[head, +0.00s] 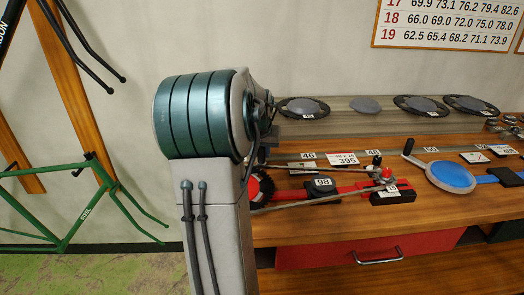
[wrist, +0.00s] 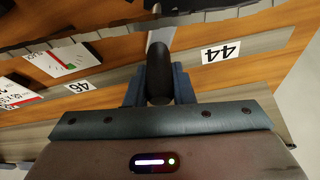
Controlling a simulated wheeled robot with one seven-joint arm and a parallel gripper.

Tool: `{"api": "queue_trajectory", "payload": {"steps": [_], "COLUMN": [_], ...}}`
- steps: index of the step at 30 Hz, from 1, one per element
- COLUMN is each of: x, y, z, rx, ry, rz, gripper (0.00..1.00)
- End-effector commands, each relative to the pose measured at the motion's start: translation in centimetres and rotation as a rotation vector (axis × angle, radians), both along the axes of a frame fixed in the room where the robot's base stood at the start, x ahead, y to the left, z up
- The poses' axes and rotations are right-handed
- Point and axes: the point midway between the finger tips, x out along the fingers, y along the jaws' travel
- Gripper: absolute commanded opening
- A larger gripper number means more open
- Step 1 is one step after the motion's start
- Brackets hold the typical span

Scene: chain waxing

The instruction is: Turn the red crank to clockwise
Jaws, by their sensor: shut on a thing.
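In the wrist view my gripper (wrist: 158,92) is shut on a black crank handle (wrist: 158,70), one finger on each side of it. A grey crank arm (wrist: 161,36) runs from the handle toward the top of the picture. In the head view the red chain device (head: 350,189) lies on the bench, with a red-and-black toothed wheel (head: 264,184) at its left end, partly behind my arm. A chain (head: 300,203) runs along its front. My arm hides the gripped handle in the head view, and the crank's own red part cannot be made out clearly.
A blue disc device (head: 450,177) with its own black-handled crank (head: 408,147) stands to the right. Chainrings (head: 302,107) lie on the grey back shelf. A white card (head: 345,158) and a black box (head: 392,194) are near the red device. A red drawer (head: 350,250) is below.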

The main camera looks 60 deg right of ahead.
Motion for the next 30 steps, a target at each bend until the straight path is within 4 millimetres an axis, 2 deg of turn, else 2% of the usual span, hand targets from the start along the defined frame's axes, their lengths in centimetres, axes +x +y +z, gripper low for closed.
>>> {"api": "queue_trajectory", "payload": {"steps": [1, 3, 14, 17, 30], "x": [0.0, 0.0, -0.1, -0.3, -1.8], "y": [0.1, 0.1, 0.2, 0.6, 3.9], "z": [0.0, -0.1, 0.5, 1.8, 10.5], "rx": [0.003, 0.003, 0.0, -0.001, 0.0], "ry": [0.002, 0.002, -0.001, -0.001, -0.002], "rz": [0.001, 0.001, 0.0, 0.0, 0.002], "gripper": [0.3, 0.43, 0.43, 0.43, 0.43]}}
